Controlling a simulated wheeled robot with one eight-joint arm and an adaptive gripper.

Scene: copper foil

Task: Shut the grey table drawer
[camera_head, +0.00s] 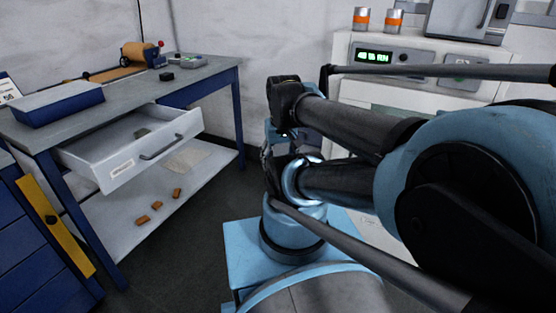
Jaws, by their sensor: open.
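The grey table drawer (117,171) hangs open under the blue-legged table (215,67), pulled well out toward the room. Its light front has a dark bar handle (162,147) and a small white label. A small dark item lies inside it. My gripper (269,170) is at the end of my folded arm in the middle of the picture, pointing down. It is to the right of the drawer, apart from it, and partly hidden against my own arm and base. I see nothing held in it.
A blue box (59,104) and a tape-like device (143,54) stand on the tabletop. Several orange-brown pieces (156,205) lie on the lower shelf (120,232). A blue cabinet (40,250) with a yellow strip stands front left. Dark floor (185,250) is clear between table and me.

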